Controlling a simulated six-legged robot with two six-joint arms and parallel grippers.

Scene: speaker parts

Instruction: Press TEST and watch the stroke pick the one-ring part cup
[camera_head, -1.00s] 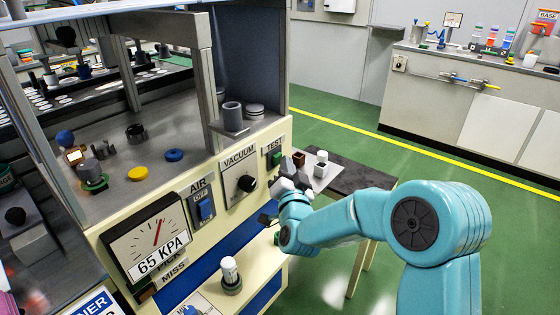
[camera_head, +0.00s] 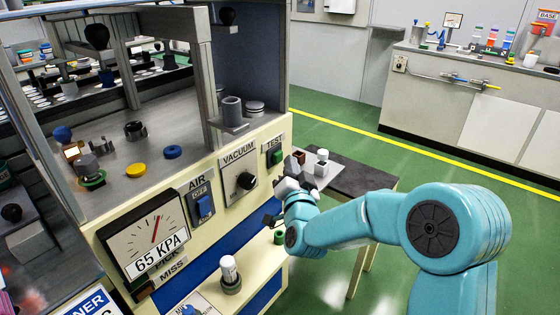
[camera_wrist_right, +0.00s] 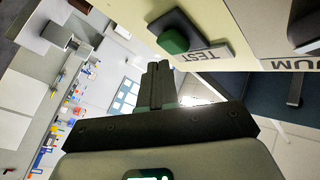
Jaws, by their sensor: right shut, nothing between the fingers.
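The green TEST button (camera_head: 275,157) sits on the cream front panel, at its right end. It also shows in the right wrist view (camera_wrist_right: 173,41) beside its label. My right gripper (camera_head: 285,188) is shut and empty, below the button in the head view. In the wrist view its fingertips (camera_wrist_right: 157,66) lie close to the button; I see no clear contact. A black bulb-shaped head (camera_head: 97,36) hangs over the machine deck. On the deck stand a dark cup (camera_head: 135,131) and a grey part with a green ring (camera_head: 93,179). I cannot tell which is the one-ring cup. My left gripper is out of view.
The gauge (camera_head: 148,240) reads 65 KPA above PICK and MISS labels. Blue (camera_head: 172,152) and yellow (camera_head: 137,169) discs lie on the deck. A dark side table (camera_head: 365,180) stands behind my arm.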

